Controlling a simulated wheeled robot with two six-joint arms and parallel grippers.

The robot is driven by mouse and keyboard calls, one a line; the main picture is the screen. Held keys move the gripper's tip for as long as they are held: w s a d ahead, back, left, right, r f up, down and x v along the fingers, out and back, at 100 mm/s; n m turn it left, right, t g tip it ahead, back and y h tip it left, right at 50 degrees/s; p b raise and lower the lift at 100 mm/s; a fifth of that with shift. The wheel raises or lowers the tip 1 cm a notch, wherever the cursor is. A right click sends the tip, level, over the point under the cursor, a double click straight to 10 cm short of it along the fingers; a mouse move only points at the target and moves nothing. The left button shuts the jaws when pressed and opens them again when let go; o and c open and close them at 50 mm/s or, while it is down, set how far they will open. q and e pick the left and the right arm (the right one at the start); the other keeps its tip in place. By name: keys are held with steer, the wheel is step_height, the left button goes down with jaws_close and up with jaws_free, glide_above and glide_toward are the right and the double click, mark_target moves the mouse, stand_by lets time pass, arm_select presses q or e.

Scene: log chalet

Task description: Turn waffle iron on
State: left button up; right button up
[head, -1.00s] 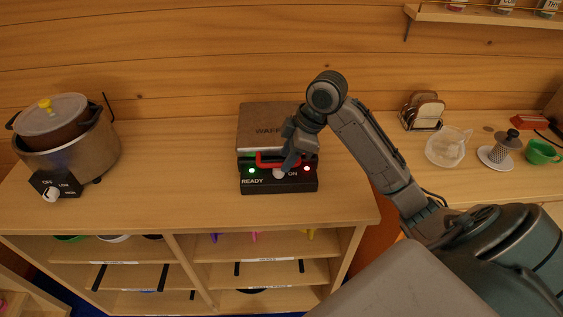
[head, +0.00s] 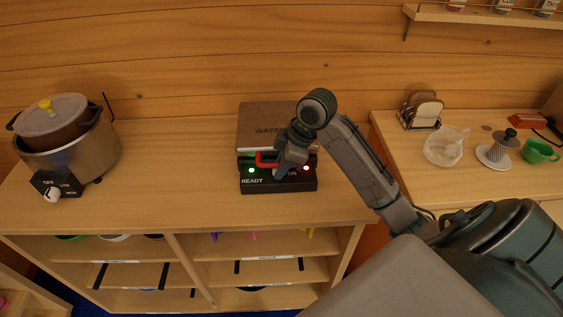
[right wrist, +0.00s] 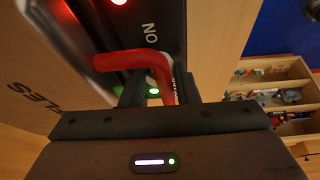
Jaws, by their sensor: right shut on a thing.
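The black waffle iron (head: 246,185) stands on the counter with its brown lid (head: 262,113) down. Its front panel reads READY and ON. A green light (head: 251,170) and a red light (head: 306,168) are lit. My right gripper (head: 279,172) is at the middle of the front and hides the white knob. In the right wrist view, the red lid handle (right wrist: 125,60) runs between the fingers of my right gripper (right wrist: 155,92), which are shut on it. The knob's position cannot be seen. My left gripper is out of view.
A pot cooker (head: 75,145) with a white knob stands at the counter's left. The counter (head: 180,180) between it and the iron is clear. On the right counter stand a toast rack (head: 421,111), a glass bowl (head: 445,148) and a green cup (head: 541,152).

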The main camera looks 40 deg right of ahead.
steer(key=shift+s+a+r+m+p, duration=0.1)
steer(key=shift+r+m+p, duration=0.2)
steer(key=shift+m+p, duration=0.55)
steer(key=shift+f+m+t+h+p, duration=0.15)
steer(key=shift+m+t+h+p, duration=0.2)
steer(key=shift+p, duration=0.2)
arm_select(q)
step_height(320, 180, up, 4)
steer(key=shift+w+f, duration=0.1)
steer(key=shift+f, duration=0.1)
arm_select(e)
steer(key=shift+f, duration=0.1)
steer(key=o, duration=0.7)
arm_select(q)
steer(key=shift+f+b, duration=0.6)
steer(key=shift+b, duration=0.05)
arm_select(e)
steer(key=v, duration=1)
steer(key=shift+r, duration=0.4)
